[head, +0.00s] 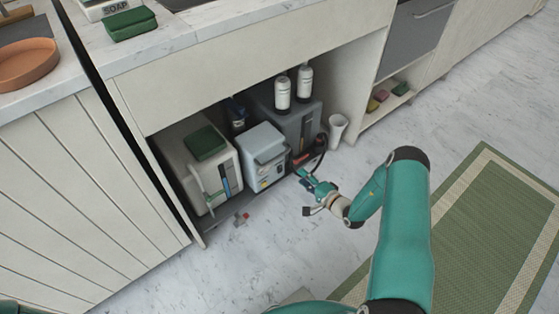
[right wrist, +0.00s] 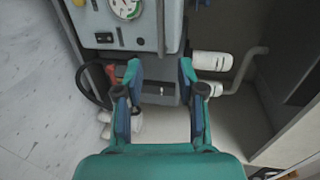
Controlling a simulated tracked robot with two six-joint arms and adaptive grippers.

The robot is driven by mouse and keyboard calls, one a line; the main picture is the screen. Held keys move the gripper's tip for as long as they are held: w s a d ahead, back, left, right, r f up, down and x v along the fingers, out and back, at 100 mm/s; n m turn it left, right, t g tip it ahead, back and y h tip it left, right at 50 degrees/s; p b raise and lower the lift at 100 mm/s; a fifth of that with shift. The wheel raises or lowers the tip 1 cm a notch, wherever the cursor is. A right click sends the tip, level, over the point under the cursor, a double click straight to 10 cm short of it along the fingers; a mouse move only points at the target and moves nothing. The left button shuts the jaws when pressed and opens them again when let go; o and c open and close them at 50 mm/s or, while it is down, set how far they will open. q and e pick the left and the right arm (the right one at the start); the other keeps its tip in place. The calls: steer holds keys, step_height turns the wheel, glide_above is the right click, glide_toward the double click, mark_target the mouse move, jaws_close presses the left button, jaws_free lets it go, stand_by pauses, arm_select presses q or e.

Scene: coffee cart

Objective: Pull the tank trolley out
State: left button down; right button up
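In the head view, tanks stand in the open bay under the counter: a cream tank (head: 177,160) at left, a pale grey-blue box (head: 261,148) in the middle and a darker grey tank (head: 300,128) behind at right. Which of them belong to the trolley I cannot tell; a low dark base (head: 222,213) shows under the left one. My right gripper (head: 302,177) is at the bay's front, beside the middle box's lower right. In the right wrist view its fingers (right wrist: 160,85) are apart, with a dark bar (right wrist: 155,98) beyond them. Contact is unclear. My left gripper is out of view.
Two white bottles (head: 283,94) stand on the darker tank. A white cup (head: 337,131) stands to its right. A green mat (head: 480,235) lies at right; the marble floor before the bay is mostly clear.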

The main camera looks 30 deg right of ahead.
mark_target(277, 157)
steer(key=shift+a+b+x, duration=0.1)
steer(key=shift+b+x, duration=1.2)
steer(key=shift+x, duration=2.7)
steer(key=shift+a+b+x, duration=0.15)
steer(key=shift+b+x, duration=1.1)
steer(key=shift+x, duration=2.75)
jaws_close()
